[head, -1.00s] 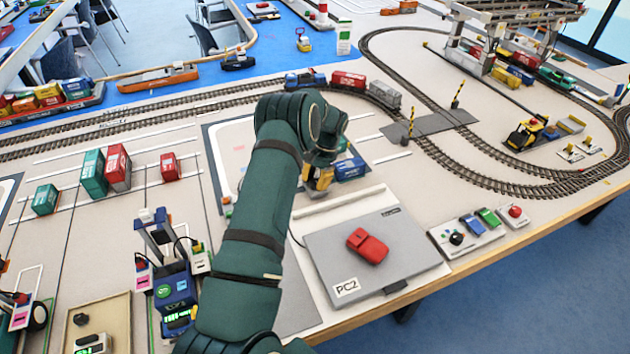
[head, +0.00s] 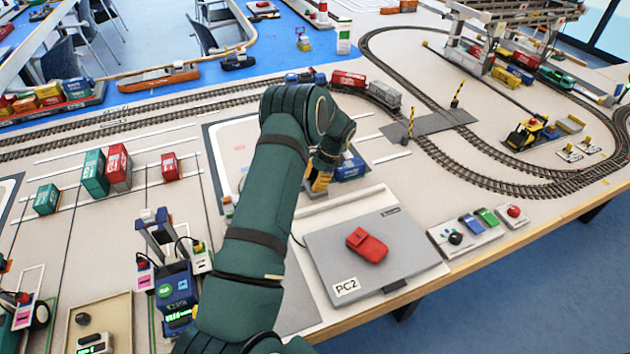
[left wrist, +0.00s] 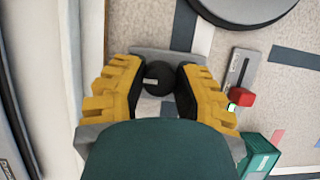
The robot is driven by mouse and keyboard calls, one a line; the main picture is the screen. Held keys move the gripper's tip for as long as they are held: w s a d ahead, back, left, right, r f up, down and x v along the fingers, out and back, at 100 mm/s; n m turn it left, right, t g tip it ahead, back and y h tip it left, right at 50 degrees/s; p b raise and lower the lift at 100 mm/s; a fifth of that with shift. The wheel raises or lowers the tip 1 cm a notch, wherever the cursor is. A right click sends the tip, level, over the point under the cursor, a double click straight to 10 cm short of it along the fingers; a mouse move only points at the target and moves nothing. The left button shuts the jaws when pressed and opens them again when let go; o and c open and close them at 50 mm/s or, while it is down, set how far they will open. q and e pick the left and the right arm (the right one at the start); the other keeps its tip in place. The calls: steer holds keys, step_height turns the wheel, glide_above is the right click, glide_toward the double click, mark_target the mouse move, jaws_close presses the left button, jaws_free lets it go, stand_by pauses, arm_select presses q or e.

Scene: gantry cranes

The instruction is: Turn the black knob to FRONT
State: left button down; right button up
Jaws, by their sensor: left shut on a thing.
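In the left wrist view a round black knob (left wrist: 158,82) with a short white mark sits on a grey base (left wrist: 165,58). My left gripper (left wrist: 159,72) has its yellow fingers with dark pads on either side of the knob and is shut on it. In the head view my left gripper (head: 320,181) reaches down to the table behind the grey PC2 case, and my own arm hides most of the knob's unit. Any lettering around the knob, FRONT included, cannot be read. My right gripper is in neither view.
Beside the knob's base is a slider with a red handle (left wrist: 243,97). A blue container (head: 350,168) stands close behind the gripper. The grey PC2 case (head: 345,250) carries a red pouch (head: 367,246). A control box (head: 466,234) stands at its right; rail tracks curve behind.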

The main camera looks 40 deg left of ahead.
arm_select(q)
steer(key=shift+s+f, duration=0.1)
steer(key=shift+f, duration=0.05)
steer(key=c, duration=0.7)
jaws_free()
steer(key=shift+o, duration=0.2)
steer(key=v, duration=1.2)
steer(key=shift+d, duration=0.1)
